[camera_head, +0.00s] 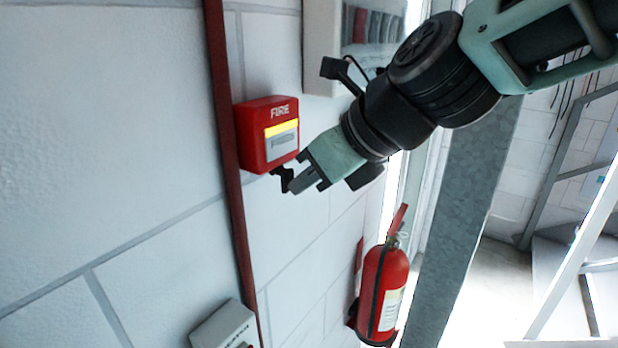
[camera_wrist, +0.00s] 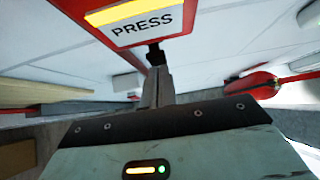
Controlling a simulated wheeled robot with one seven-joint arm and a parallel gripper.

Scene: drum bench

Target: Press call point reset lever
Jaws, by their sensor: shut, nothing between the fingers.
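The red fire call point (camera_head: 268,135) is fixed to the white block wall, with a yellow strip and a pale press plate on its front. In the wrist view its lower face, the call point marked PRESS (camera_wrist: 140,22), fills the top. A small black reset lever (camera_head: 284,178) juts from below the box; it also shows in the wrist view (camera_wrist: 155,55). My gripper (camera_head: 293,186) is shut and empty, its fingertips at the lever just under the box. The fingertips (camera_wrist: 156,72) appear at or very near the lever; I cannot tell whether they touch.
A red conduit (camera_head: 232,160) runs down the wall left of the call point. A grey box (camera_head: 224,326) is below, a panel (camera_head: 340,40) above. A fire extinguisher (camera_head: 381,295) hangs lower right beside a metal post (camera_head: 455,210).

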